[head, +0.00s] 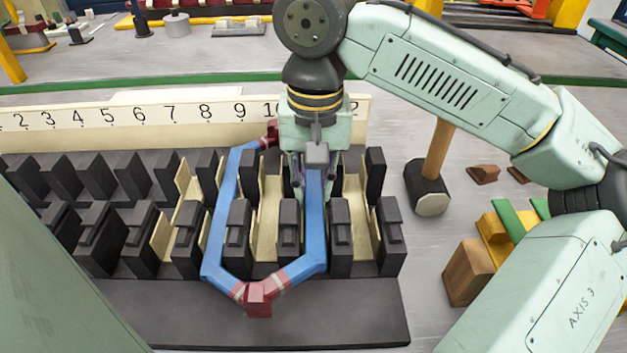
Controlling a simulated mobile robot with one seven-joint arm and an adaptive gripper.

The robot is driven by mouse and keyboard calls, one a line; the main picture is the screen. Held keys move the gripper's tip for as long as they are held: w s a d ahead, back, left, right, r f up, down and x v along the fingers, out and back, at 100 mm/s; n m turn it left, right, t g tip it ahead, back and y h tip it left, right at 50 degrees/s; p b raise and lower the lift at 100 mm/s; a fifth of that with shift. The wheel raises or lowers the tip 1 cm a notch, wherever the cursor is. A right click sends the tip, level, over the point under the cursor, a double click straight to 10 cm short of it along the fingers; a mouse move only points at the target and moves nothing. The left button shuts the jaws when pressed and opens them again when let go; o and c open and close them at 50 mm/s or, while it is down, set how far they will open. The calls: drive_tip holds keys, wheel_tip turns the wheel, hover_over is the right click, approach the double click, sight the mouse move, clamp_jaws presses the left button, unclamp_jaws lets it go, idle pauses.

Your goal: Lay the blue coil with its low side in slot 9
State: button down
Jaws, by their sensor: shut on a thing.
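The blue coil (221,215) is a six-sided loop with two long blue sides and dark red end bends. Its left long side lies along the slot in line with number 9, between black teeth; how deep it sits cannot be told. Its right long side runs along the slot two places to the right, and its near bend hangs over the block's front ledge. My gripper (306,190) points down at the rear part of this right side and is shut on it.
The black stator block (300,331) has rows of teeth and several cream slot liners (268,215). A cream number board (60,117) stands behind it. A mallet (428,185), brown blocks (468,272) and yellow and green pieces lie to the right.

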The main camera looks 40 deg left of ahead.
drive_tip(key=shift+f, duration=0.1)
idle(0.3)
drive_tip(key=c, duration=1.4)
unclamp_jaws()
drive_tip(key=shift+o, duration=0.2)
drive_tip(key=shift+r+p, duration=0.85)
drive_tip(key=shift+p, duration=0.15)
wheel_tip(320, 180, up, 5)
drive_tip(key=p, duration=0.5)
drive_tip(key=shift+r, duration=0.1)
wheel_tip(320, 180, up, 2)
drive_tip(key=shift+r+p, duration=0.1)
drive_tip(key=shift+p, duration=0.55)
wheel_tip(320, 180, up, 12)
